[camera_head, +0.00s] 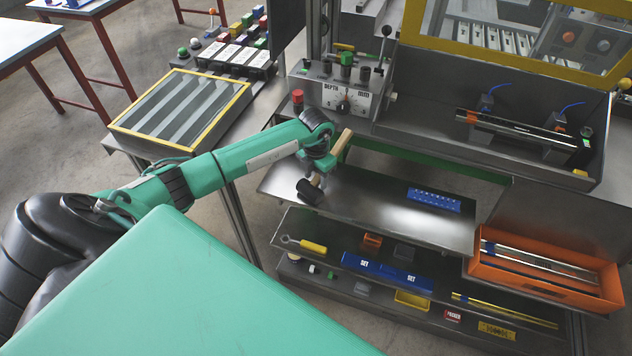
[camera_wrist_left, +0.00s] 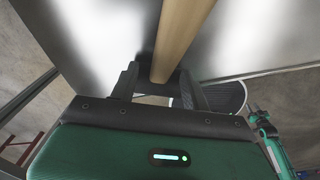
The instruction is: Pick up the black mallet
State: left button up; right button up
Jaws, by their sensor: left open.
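The black mallet lies at the left end of the upper metal shelf, its black head (camera_head: 310,192) toward the front and its pale wooden handle (camera_head: 342,143) pointing up and to the back right. My left gripper (camera_head: 320,166) is over the handle, a little behind the head, and hides part of it. Whether a finger touches the handle, I cannot tell. My right gripper is not in view.
A blue block (camera_head: 434,200) sits on the upper shelf (camera_head: 385,210), whose middle is clear. A lower shelf holds blue boxes (camera_head: 386,272) and a yellow-handled tool (camera_head: 304,245). An orange tray (camera_head: 545,285) stands right. A control box (camera_head: 335,98) with knobs stands behind the mallet.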

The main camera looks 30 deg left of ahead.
pick_arm(q)
grip_shut()
